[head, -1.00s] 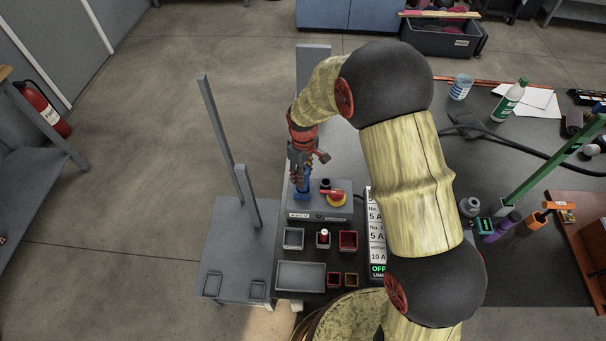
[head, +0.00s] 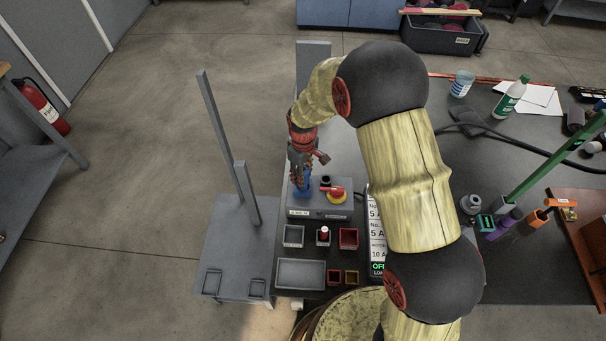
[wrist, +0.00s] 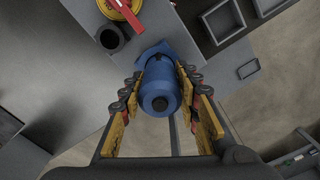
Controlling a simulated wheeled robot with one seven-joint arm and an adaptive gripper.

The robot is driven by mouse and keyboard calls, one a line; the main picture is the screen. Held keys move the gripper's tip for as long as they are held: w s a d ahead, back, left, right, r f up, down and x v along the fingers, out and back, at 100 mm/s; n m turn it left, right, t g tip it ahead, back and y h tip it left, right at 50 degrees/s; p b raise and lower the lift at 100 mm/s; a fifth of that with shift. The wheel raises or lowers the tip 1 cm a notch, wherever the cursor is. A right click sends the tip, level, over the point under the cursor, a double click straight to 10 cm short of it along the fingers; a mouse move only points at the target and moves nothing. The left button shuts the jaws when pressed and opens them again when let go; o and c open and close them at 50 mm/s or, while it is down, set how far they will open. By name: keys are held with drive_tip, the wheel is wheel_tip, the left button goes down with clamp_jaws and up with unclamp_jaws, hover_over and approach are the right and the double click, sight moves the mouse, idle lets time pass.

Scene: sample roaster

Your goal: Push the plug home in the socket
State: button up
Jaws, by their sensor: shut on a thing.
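The blue plug (wrist: 158,86) is held between the yellow pads of my gripper (wrist: 160,79) in the wrist view. Its round back end faces the camera. A blue flange (wrist: 176,50) shows just beyond it, over the grey switch box; I cannot tell if this is the socket's rim or how deep the plug sits. In the head view my gripper (head: 303,168) is at the left part of the grey switch box (head: 318,210), with blue (head: 303,187) showing below it. The socket's mouth is hidden.
A red and yellow rotary switch (head: 335,193) and a black round fitting (wrist: 110,37) are close beside the plug. Small trays (head: 293,236) and a larger grey tray (head: 301,273) lie in front of the box. A grey post (head: 241,193) stands left.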

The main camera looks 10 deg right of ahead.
drive_tip(key=shift+f+b, duration=0.4)
drive_tip(key=shift+f, duration=0.5)
drive_tip(key=o, duration=1.4)
wheel_tip(320, 180, up, 12)
